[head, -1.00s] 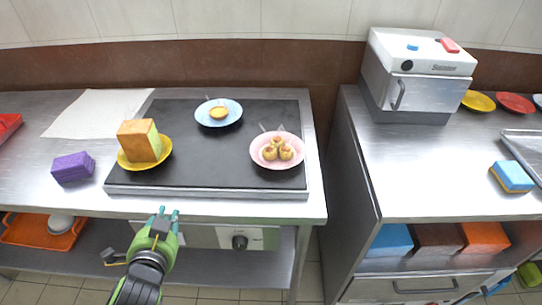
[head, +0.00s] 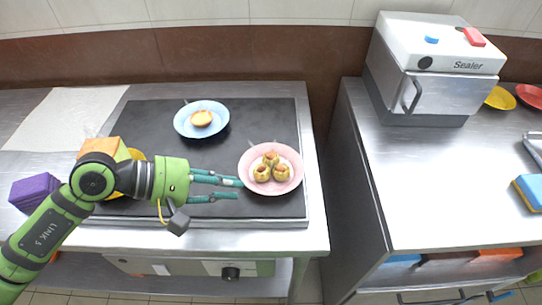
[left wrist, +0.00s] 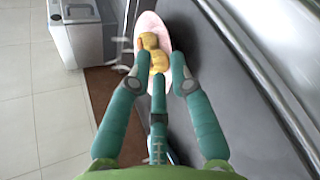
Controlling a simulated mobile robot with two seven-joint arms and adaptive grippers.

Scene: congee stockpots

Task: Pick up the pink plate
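The pink plate (head: 291,183) holds several small golden-brown food pieces (head: 264,173) and lies near the right front of the dark cooktop. My left gripper (head: 238,189) reaches in from the left, its teal fingers spread and pointing at the plate's left rim. One fingertip overlaps the rim in the head view; I cannot tell whether it touches. In the left wrist view the pink plate (left wrist: 150,22) shows beyond the open fingertips (left wrist: 160,66), with nothing held between them. The fingers partly cover the plate there. My right gripper is not in view.
A blue plate (head: 184,112) with a round food piece stands behind on the cooktop (head: 150,118). My arm partly hides a yellow plate (head: 136,154) with an orange-brown block (head: 97,146). A purple block (head: 35,191) lies left. A gap separates the right counter and its sealer (head: 450,85).

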